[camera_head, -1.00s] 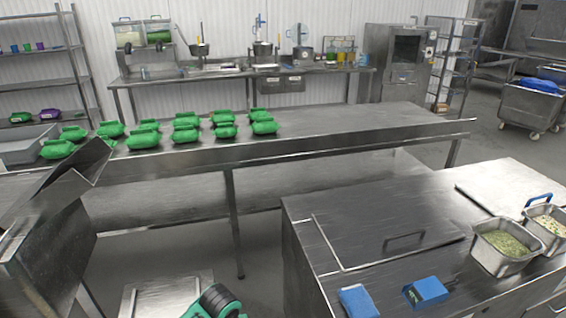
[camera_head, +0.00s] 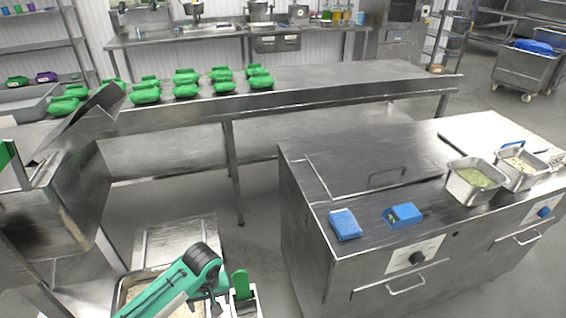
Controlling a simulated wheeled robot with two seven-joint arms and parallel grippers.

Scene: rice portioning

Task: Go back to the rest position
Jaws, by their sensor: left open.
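My left arm comes in at the bottom of the head view, and its gripper (camera_head: 238,297) is at the lower edge, open with nothing seen between its fingers. The gripper is partly cut off by the picture edge. A metal container (camera_head: 122,288) with pale, grain-like contents is beside and partly behind my left arm. My right gripper is out of view.
A steel counter (camera_head: 360,160) on the right holds two blue items (camera_head: 345,224) and two metal pans (camera_head: 462,190) of food. Several green packs (camera_head: 146,95) lie on the long table (camera_head: 330,85). Floor shows between the counter and the left-hand machine (camera_head: 50,215).

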